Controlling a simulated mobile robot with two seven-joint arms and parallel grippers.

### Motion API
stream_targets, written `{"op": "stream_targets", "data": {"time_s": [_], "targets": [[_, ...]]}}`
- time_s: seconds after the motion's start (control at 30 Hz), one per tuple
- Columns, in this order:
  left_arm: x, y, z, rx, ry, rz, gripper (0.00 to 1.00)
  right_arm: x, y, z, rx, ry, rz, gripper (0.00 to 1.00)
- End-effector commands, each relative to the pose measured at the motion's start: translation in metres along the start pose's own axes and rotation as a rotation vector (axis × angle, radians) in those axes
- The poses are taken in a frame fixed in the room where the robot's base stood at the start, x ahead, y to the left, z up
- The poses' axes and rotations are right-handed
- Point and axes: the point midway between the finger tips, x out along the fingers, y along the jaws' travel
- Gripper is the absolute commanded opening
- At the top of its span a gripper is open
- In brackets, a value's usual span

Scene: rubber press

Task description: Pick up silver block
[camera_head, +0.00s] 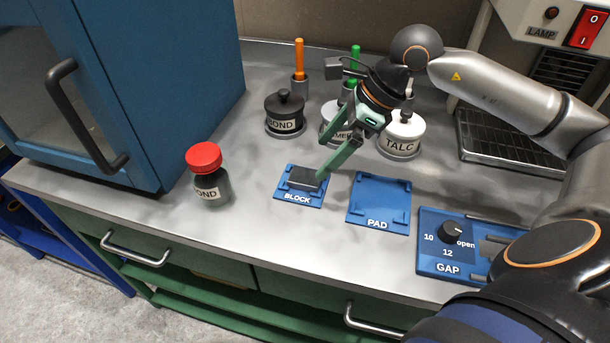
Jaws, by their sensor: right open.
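A dark silver-grey block (304,178) lies on the small blue tray labelled BLOCK (286,196), near the middle of the steel counter. My right gripper (322,176) reaches down from the upper right, its green fingers pointing at the block. The fingertips are at the block's right end; I cannot tell whether they touch it. My left gripper is not in view.
A blue PAD tray (379,203) lies right of the block, then a blue GAP panel (450,246) with a knob. A red-capped bottle (209,174) stands left. BOND (285,112) and TALC (402,135) pots stand behind. A blue cabinet (150,80) bounds the left.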

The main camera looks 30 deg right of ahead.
Motion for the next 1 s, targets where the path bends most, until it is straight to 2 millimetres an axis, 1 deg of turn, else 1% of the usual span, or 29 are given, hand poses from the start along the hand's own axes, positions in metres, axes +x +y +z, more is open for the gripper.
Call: {"op": "stream_targets", "data": {"time_s": [0.03, 0.17, 0.23, 0.4, 0.5, 0.6, 0.77, 0.8, 0.83, 1.0], "targets": [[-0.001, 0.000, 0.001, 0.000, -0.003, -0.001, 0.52, 0.005, 0.001, 0.001, 0.000, -0.001, 0.003, 0.95], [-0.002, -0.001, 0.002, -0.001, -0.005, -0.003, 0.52, 0.013, 0.001, 0.001, 0.001, -0.002, 0.002, 0.95], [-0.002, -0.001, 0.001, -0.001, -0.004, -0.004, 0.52, 0.021, 0.002, 0.000, 0.001, -0.001, 0.004, 0.95], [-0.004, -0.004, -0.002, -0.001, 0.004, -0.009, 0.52, 0.047, 0.003, 0.000, 0.003, -0.002, 0.004, 0.95], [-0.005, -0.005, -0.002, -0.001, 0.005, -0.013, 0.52, 0.058, 0.003, -0.001, 0.002, -0.002, 0.004, 0.95], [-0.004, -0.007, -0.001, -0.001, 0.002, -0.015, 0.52, 0.063, 0.003, -0.001, 0.001, -0.002, 0.001, 0.95], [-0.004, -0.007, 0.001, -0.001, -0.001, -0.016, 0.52, 0.063, 0.002, -0.001, 0.001, -0.002, 0.000, 0.95], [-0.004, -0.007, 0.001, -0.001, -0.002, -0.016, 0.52, 0.063, 0.002, -0.001, 0.001, -0.001, 0.000, 0.94], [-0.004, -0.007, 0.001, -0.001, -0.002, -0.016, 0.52, 0.063, 0.002, -0.001, 0.001, -0.001, 0.000, 0.91], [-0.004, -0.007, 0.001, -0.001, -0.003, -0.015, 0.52, 0.063, 0.002, -0.001, 0.001, -0.001, 0.001, 0.72]]}}
